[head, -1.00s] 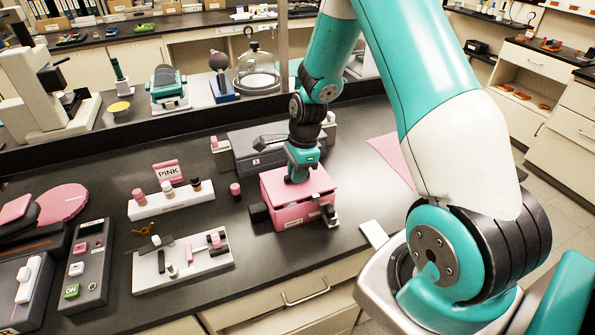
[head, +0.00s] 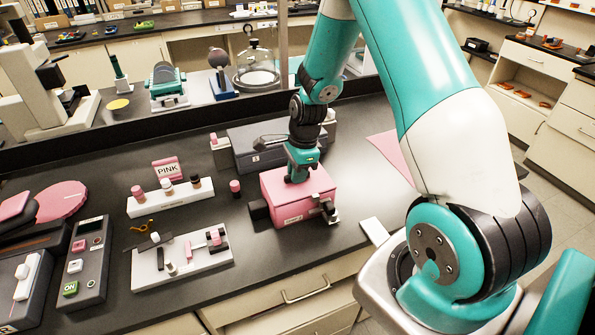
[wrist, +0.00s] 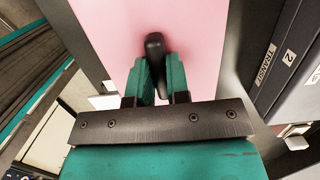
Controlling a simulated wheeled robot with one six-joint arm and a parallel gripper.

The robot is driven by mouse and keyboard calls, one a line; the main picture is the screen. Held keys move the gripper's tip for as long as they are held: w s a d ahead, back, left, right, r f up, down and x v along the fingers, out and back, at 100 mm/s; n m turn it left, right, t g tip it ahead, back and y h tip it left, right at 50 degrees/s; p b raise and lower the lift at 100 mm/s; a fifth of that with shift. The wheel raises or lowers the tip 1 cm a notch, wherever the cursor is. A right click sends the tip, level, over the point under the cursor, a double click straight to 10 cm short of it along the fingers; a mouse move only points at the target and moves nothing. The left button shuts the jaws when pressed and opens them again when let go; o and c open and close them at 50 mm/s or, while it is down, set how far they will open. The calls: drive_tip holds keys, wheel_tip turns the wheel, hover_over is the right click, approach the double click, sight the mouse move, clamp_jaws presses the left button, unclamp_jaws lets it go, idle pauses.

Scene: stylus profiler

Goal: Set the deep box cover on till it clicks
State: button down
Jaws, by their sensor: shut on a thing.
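The pink deep box cover (head: 277,188) sits over the box on the dark bench, in the middle of the head view. A pale label shows on its front face, and a dark and metal latch piece (head: 328,209) is at its front right corner. My gripper (head: 298,176) is above the cover, pointing down. In the wrist view my gripper (wrist: 157,75) is shut on the dark handle (wrist: 154,45) on the pink top. The cover looks level. Whether its lower edge is fully seated cannot be told.
A dark grey case (head: 262,147) stands just behind the cover. A white rack with small bottles (head: 171,197) and a white tool tray (head: 181,258) lie to the left.

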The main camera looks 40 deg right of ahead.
drive_tip(key=shift+f, duration=0.2)
idle(0.5)
drive_tip(key=c, duration=1)
unclamp_jaws()
drive_tip(key=shift+c, duration=0.5)
wheel_tip(320, 180, up, 7)
drive_tip(key=p, duration=0.5)
drive_tip(key=shift+r+p, duration=0.1)
drive_tip(key=shift+p, duration=0.3)
wheel_tip(320, 180, up, 17)
drive_tip(key=d+b, duration=0.2)
drive_tip(key=b, duration=0.2)
drive_tip(key=shift+s+d, duration=0.25)
drive_tip(key=shift+s, duration=0.15)
